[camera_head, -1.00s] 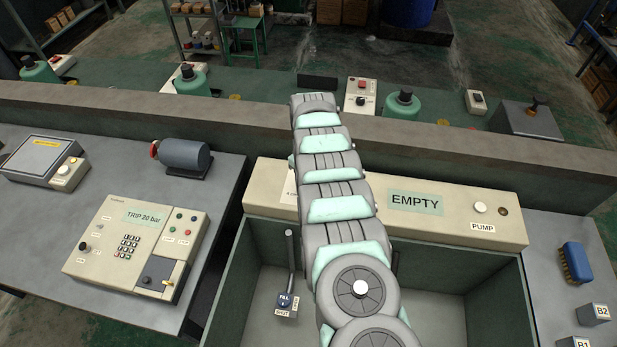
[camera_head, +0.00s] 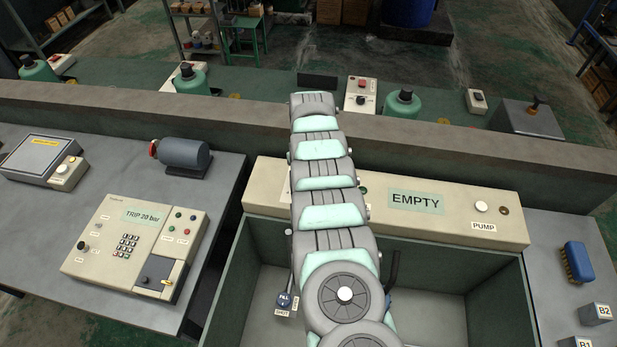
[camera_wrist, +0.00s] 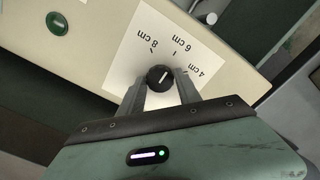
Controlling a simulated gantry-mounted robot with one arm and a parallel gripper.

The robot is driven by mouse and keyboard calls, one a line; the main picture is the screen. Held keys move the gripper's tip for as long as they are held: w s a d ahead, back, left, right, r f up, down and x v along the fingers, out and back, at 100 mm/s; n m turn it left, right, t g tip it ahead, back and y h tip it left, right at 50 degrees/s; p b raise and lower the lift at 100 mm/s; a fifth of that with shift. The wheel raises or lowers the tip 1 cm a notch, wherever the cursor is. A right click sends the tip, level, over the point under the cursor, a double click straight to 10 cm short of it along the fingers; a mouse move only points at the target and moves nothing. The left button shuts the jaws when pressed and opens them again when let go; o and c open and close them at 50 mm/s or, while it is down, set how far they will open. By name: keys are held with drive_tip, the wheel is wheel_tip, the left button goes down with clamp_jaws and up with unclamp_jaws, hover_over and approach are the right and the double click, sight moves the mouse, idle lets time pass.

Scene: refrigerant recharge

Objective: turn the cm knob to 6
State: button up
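The cm knob (camera_wrist: 160,77) is black and round with a white pointer line, on a white dial plate (camera_wrist: 128,66) in the wrist view. The dial reads 8 cm, 6 cm and 4 cm. The pointer slants up and to the right, roughly toward the 6 cm mark; its exact setting is hard to read. My gripper (camera_wrist: 161,86) has its two fingers apart, one on each side of the knob, with small gaps visible. In the head view my arm hides the knob and my gripper.
The beige panel (camera_head: 460,217) carries an EMPTY display (camera_head: 416,201) and a PUMP button (camera_head: 481,207). A keypad box (camera_head: 105,275) stands on the left table.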

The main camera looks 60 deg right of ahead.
drive_tip(key=o, duration=0.3)
wheel_tip(320, 180, up, 11)
drive_tip(key=shift+f+p, duration=0.1)
drive_tip(key=shift+p, duration=0.4)
idle(0.5)
